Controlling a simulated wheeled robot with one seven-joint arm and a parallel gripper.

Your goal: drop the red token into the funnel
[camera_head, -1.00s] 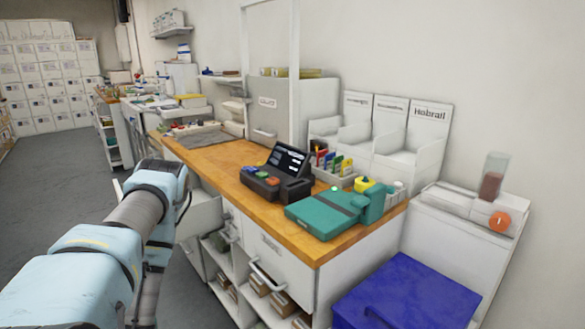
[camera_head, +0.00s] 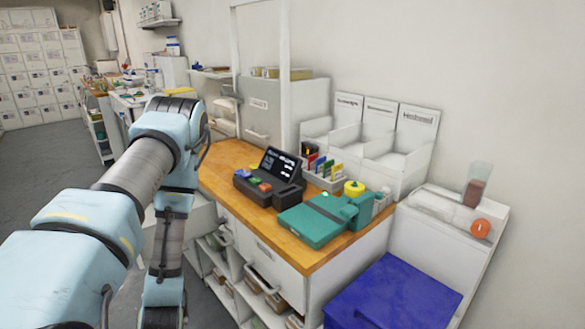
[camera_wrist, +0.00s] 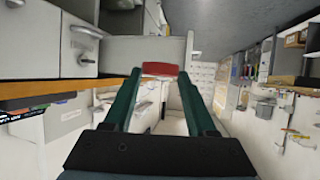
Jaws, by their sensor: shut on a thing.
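My gripper (camera_wrist: 160,75) shows in the wrist view, with its two teal fingers closed on the red token (camera_wrist: 160,69). The token sits across the fingertips, clear of any surface that I can make out. In the head view my arm covers the left side, and the gripper and token are not visible there. I cannot clearly identify a funnel in either view. A clear tumbler-like vessel with reddish-brown contents (camera_head: 475,190) stands on a white unit at the right, beside an orange knob (camera_head: 480,228).
The wooden counter (camera_head: 228,160) holds a dark terminal (camera_head: 270,178), a teal device (camera_head: 315,219) and colored cards in a rack. White labelled bins (camera_head: 402,146) stand behind. A blue bin (camera_head: 390,295) stands at the front right. Open floor lies at the left.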

